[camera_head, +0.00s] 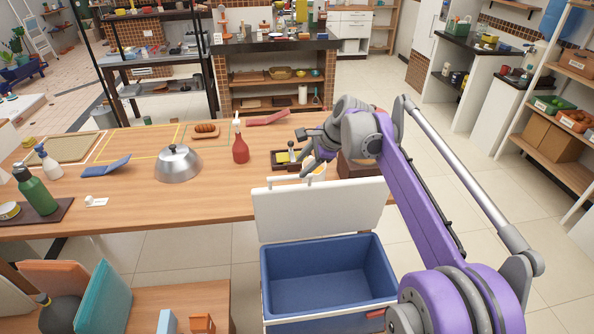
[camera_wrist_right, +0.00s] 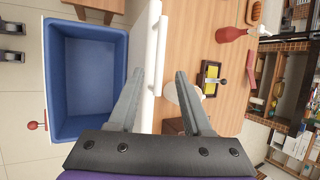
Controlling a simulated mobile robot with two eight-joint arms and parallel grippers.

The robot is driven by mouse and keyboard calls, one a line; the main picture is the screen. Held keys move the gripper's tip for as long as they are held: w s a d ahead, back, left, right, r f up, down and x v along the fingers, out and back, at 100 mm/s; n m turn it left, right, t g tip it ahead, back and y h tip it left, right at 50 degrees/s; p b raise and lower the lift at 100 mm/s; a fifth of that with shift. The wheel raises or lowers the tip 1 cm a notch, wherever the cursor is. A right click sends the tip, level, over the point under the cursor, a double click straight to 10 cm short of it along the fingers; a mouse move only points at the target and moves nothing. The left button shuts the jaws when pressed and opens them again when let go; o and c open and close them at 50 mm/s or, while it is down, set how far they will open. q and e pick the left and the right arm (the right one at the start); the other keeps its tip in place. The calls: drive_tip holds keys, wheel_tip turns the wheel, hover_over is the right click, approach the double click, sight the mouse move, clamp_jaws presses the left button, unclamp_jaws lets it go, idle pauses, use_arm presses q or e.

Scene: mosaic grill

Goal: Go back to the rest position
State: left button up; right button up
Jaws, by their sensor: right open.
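My right gripper (camera_head: 308,158) reaches in from the right on a purple and grey arm. It hangs near the table's front edge, by the raised white lid of a blue bin. My left gripper is not in view.
The wooden table (camera_head: 220,207) holds a steel dome (camera_head: 178,166), a red bottle (camera_head: 240,148), a dark tray with yellow contents (camera_head: 284,158), bread (camera_head: 206,130) and a green bottle (camera_head: 35,190). A white round dish (camera_wrist_right: 186,103) lies near the fingers. Tiled floor is open at right.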

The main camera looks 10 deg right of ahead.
drive_tip(key=shift+s+d+r, duration=0.25)
drive_tip(key=shift+r, duration=0.3)
drive_tip(key=shift+s, duration=0.1)
drive_tip(key=s+d+f+n+h, duration=0.1)
drive_tip(key=s+f+n, duration=0.4)
drive_tip(key=s, duration=0.7)
drive_tip(key=s+d+f+n+h, duration=0.2)
drive_tip(key=s+f+n, duration=0.4)
drive_tip(key=s, duration=0.6)
drive_tip(key=s+d+f+n+t+h, duration=0.1)
drive_tip(key=s+f+n, duration=0.4)
drive_tip(key=s, duration=0.7)
drive_tip(key=shift+s+d+f+n+h, duration=0.35)
drive_tip(key=shift+d+n, duration=0.15)
drive_tip(key=shift+d, duration=0.15)
drive_tip(key=shift+w, duration=0.1)
